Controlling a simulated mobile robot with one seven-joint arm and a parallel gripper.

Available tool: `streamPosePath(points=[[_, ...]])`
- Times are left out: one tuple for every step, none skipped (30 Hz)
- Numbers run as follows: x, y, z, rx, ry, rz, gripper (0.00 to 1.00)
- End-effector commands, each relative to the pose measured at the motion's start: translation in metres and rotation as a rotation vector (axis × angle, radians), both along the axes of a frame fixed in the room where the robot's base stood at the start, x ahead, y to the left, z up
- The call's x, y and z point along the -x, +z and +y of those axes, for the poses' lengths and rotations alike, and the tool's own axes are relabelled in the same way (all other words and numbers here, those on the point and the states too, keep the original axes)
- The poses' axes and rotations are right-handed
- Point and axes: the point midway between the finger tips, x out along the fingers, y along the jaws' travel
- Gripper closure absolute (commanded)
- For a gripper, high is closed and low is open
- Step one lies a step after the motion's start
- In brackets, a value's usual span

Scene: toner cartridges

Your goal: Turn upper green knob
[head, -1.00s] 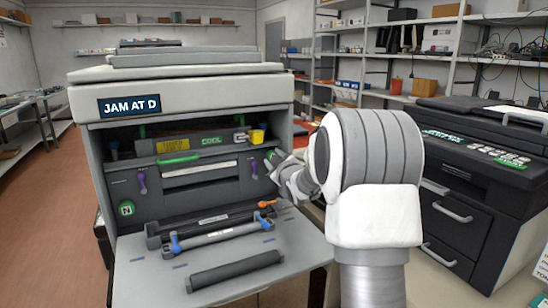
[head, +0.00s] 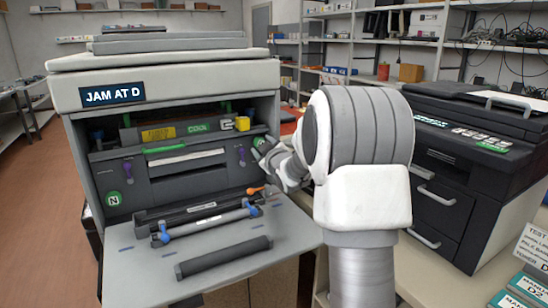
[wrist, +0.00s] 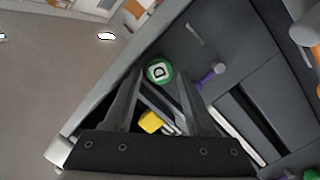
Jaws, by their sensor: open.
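The upper green knob (head: 259,141) is at the right end of the open printer (head: 165,75). In the wrist view this round green knob (wrist: 158,72) bears a white patch with a dark "D". My gripper (head: 262,152) is at the knob, partly covering it in the head view. In the wrist view my gripper (wrist: 160,78) is open, with one finger on each side of the knob. I cannot tell whether the fingers touch it. Another green knob (head: 113,199), marked "N", sits at the printer's lower left.
A yellow part (head: 242,123) is close to my gripper. Purple levers (head: 128,172) hang inside the printer. A blue-ended bar (head: 205,222) and a dark roller (head: 223,256) lie on the lowered door (head: 150,270). A black printer (head: 470,165) stands at right.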

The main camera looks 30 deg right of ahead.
Motion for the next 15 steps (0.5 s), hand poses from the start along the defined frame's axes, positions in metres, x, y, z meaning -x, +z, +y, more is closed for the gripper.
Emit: streamPosePath(points=[[0.008,0.002,0.000,0.000,-0.001,-0.001,0.44],[0.013,0.002,0.001,0.000,-0.001,0.000,0.44],[0.020,0.003,0.002,0.000,-0.001,0.000,0.44],[0.025,0.003,0.002,0.000,-0.001,0.000,0.44],[0.031,0.004,0.003,0.001,-0.002,0.000,0.44],[0.039,0.004,0.004,0.000,-0.001,0.000,0.44],[0.045,0.005,0.005,0.000,-0.001,-0.001,0.44],[0.051,0.005,0.006,0.000,-0.001,-0.001,0.44],[0.059,0.006,0.007,0.000,-0.001,-0.001,0.44],[0.065,0.007,0.008,0.000,-0.001,-0.001,0.44],[0.071,0.007,0.009,0.000,-0.001,-0.001,0.44],[0.079,0.007,0.010,0.000,-0.002,-0.001,0.44],[0.086,0.008,0.010,0.000,-0.002,-0.001,0.44],[0.092,0.009,0.011,0.001,-0.001,-0.001,0.44],[0.100,0.009,0.012,0.001,-0.001,-0.001,0.44]])
